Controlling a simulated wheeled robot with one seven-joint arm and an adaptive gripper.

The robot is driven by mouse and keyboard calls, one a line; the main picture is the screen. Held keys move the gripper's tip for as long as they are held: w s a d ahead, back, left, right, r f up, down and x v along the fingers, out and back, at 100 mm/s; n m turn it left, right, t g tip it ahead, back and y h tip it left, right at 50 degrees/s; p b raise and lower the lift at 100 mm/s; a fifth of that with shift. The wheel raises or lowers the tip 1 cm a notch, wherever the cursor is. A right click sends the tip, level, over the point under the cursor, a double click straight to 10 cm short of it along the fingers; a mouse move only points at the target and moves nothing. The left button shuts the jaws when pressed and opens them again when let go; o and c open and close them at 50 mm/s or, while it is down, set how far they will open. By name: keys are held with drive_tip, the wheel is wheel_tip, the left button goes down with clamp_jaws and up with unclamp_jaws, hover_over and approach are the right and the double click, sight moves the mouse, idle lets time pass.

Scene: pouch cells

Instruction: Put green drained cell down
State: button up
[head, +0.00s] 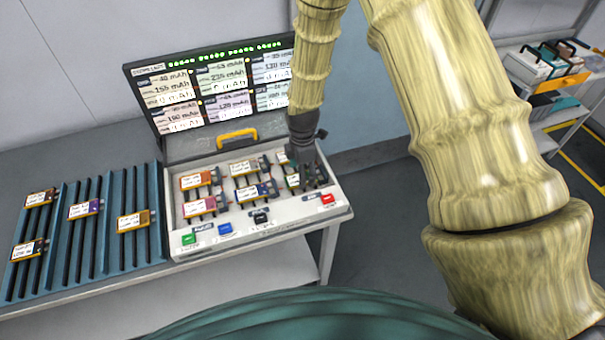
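My gripper (309,178) points down over the right end of the open tester case (270,228). A cell with a white label and a green edge (293,181) shows at the left side of the fingers, low over the right-hand slots. The fingers hide part of it. I cannot tell whether the fingers are closed on it or whether it rests in its slot.
Other cells, including an orange one (196,180), a pink one (200,207) and a blue one (252,192), sit in the case. The raised lid holds a readout screen (222,88). Blue racks (152,180) with several cells stand left. A shelf cart (556,113) is far right.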

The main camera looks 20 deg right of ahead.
wheel_tip(320, 180, up, 11)
drive_tip(key=b, duration=0.3)
idle(0.4)
drive_tip(key=shift+f, duration=0.1)
idle(0.4)
